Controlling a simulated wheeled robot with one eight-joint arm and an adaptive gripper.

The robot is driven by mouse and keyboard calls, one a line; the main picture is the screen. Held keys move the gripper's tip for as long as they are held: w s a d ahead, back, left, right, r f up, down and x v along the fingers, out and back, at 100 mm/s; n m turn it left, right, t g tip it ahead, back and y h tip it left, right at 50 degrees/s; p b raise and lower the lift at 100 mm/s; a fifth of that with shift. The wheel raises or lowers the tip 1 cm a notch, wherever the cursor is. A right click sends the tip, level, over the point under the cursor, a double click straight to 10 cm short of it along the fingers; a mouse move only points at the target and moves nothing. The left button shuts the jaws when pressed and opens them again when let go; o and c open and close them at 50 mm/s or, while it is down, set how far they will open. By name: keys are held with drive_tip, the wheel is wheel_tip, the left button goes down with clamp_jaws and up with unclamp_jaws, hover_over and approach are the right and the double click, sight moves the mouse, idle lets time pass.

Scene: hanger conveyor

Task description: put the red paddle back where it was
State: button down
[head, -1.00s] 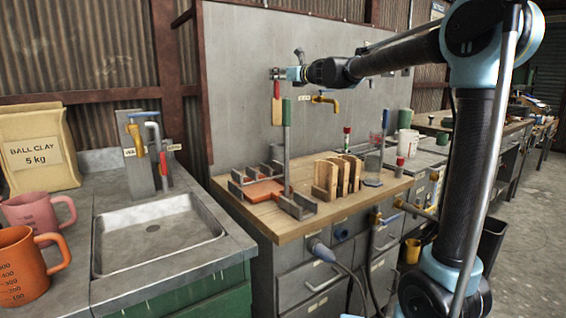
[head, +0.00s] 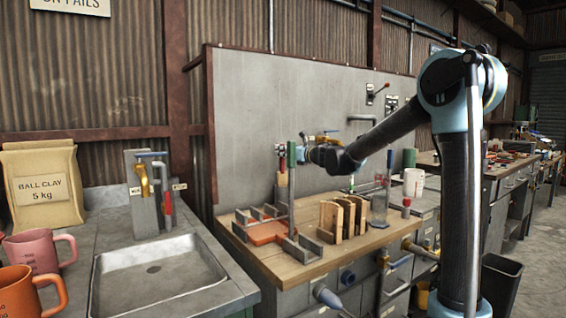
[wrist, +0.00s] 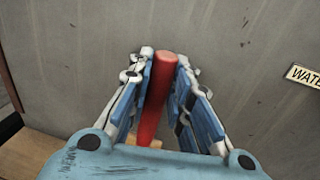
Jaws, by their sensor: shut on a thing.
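My gripper (head: 288,153) is shut on the red handle of the red paddle (head: 282,164), above the wooden bench near the grey back panel. In the wrist view the red handle (wrist: 160,95) stands between the two blue finger pads of my gripper (wrist: 162,75). A grey slotted rack (head: 305,248) with an orange plate (head: 268,233) is below. I cannot tell whether the paddle touches anything below.
A brass tap (head: 325,139) sticks out of the panel close to my gripper. The sink (head: 155,272) is to the left.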

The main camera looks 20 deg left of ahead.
sight(284, 159)
drive_tip(key=shift+f, duration=1.8)
drive_tip(key=c, duration=1.5)
unclamp_jaws()
drive_tip(key=shift+o, duration=0.2)
drive_tip(key=v, duration=1.2)
